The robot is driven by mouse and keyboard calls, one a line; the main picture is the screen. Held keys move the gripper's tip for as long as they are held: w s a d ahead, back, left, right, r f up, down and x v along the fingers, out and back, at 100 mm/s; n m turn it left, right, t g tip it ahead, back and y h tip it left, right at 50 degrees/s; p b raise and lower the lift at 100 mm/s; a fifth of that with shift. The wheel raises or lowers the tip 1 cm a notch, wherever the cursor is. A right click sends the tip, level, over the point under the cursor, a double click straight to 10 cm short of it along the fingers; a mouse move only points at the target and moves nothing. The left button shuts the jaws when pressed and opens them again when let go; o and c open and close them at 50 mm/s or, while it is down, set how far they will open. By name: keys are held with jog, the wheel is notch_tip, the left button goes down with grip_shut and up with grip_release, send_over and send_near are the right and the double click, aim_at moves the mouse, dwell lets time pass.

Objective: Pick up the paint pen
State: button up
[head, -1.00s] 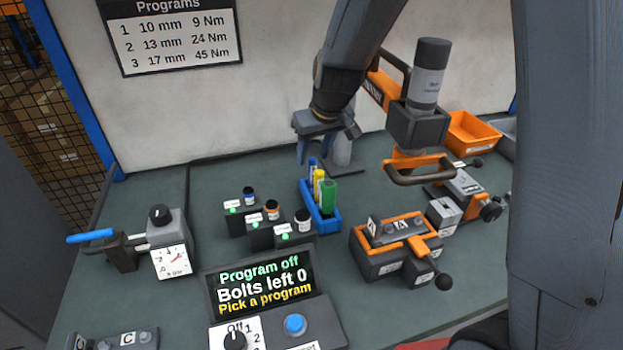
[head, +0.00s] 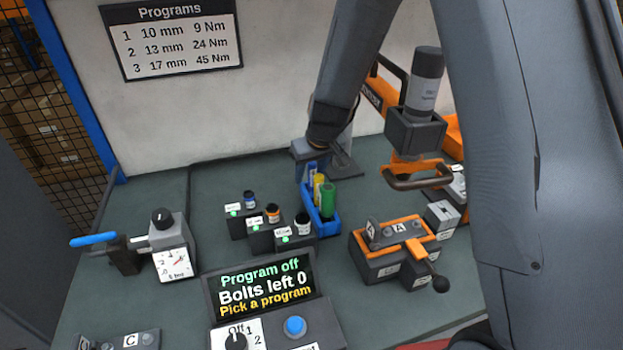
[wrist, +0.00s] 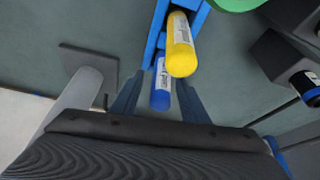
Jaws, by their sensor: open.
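A blue rack (head: 325,222) on the bench holds a blue pen (head: 312,172), a yellow pen (head: 318,188) and a thicker green marker (head: 328,200), all upright. I cannot read which label marks the paint pen. My gripper (head: 308,172) is low at the rear end of the rack, its fingers partly hidden by the pens in the head view. In the wrist view the open fingers (wrist: 158,98) stand on either side of the blue pen (wrist: 161,88). The yellow pen (wrist: 181,45) is just beyond the fingers, and the green marker (wrist: 235,3) is at the top edge.
Several small bottles in black holders (head: 268,235) stand left of the rack. An orange-trimmed fixture (head: 395,250) is to its right, with a tool with an orange handle (head: 415,130) above. A grey stand (head: 340,160) is close behind the gripper. The program panel (head: 265,290) is in front.

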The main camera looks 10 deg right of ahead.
grip_shut()
jog(key=shift+r, duration=0.15)
